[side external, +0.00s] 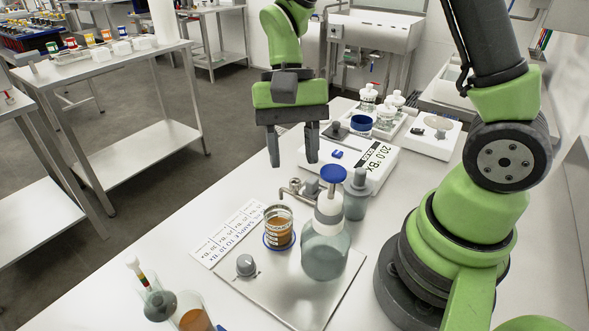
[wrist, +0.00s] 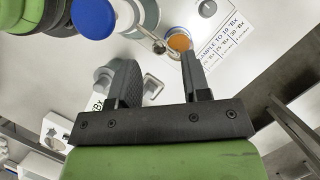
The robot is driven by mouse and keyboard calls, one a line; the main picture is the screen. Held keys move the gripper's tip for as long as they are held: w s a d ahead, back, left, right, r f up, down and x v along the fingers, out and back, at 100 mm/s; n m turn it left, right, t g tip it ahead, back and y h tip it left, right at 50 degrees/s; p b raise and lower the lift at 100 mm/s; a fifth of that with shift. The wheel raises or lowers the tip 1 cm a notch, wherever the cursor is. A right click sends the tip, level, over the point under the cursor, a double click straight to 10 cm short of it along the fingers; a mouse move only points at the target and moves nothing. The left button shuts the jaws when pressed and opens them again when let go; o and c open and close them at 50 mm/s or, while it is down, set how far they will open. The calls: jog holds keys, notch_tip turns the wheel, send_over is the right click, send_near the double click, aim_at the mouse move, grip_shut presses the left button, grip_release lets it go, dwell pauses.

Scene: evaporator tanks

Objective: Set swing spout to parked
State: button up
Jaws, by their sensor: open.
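The swing spout appears to be the small metal arm (side external: 295,189) behind the blue-capped glass vessel (side external: 325,250). In the wrist view a metal arm (wrist: 158,46) reaches from the vessel toward the jar of amber liquid (wrist: 180,42). That jar (side external: 278,232) stands on the metal plate in front of the spout in the side view. Whether the spout's outlet lies over the jar I cannot tell. My gripper (side external: 292,160) points down, open and empty, above and behind the spout. In the wrist view my gripper (wrist: 158,62) has its fingers apart, touching nothing.
A grey knob (side external: 245,265) sits at the plate's left. A second grey bottle (side external: 357,195) stands right of the spout. A white box with a 20.0 °Bx label (side external: 375,158) lies behind. A printed sample card (side external: 236,233) lies left of the jar.

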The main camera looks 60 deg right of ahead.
aim_at(295, 180)
jog(key=shift+x, duration=1.65)
grip_shut()
